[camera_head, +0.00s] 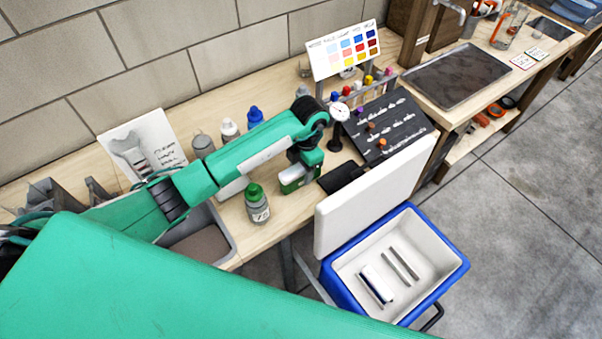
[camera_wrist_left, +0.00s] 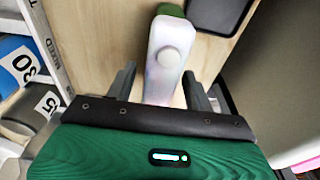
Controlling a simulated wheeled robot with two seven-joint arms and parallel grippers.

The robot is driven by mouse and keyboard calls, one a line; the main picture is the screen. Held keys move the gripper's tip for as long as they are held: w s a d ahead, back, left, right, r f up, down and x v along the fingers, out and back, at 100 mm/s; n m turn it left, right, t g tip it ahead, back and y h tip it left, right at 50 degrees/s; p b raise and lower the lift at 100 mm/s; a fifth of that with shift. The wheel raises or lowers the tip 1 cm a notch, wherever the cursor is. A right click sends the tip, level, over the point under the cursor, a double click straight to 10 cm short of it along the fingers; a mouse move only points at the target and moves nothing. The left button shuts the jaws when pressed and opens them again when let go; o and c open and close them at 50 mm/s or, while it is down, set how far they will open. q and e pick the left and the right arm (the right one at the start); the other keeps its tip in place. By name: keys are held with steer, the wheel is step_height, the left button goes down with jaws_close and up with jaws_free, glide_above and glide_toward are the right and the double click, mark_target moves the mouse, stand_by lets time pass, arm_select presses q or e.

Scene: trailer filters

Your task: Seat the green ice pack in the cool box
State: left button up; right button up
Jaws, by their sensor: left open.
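The green ice pack (camera_head: 292,183), pale with a green end, stands on the bench beside the cool box. In the left wrist view the pale ice pack (camera_wrist_left: 168,58) with a round knob lies between the fingers. My left gripper (camera_wrist_left: 160,88) is open, its fingers on either side of the pack; contact cannot be made out. In the head view the left gripper (camera_head: 304,163) is right above the pack. The blue cool box (camera_head: 448,284) is open, its white lid (camera_head: 375,198) raised. Inside lie a blue-and-white pack (camera_head: 376,284) and two grey ribs (camera_head: 402,263). My right gripper is out of view.
A green-capped bottle (camera_head: 257,204) stands left of the ice pack. A dark flat pad (camera_head: 340,177), a dial gauge (camera_head: 339,113) and a black tool board (camera_head: 390,125) are close on the right. Several bottles stand behind my left arm. The raised lid stands between bench and box interior.

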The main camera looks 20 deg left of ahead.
arm_select(q)
jaws_close()
steer(key=shift+r, duration=0.1)
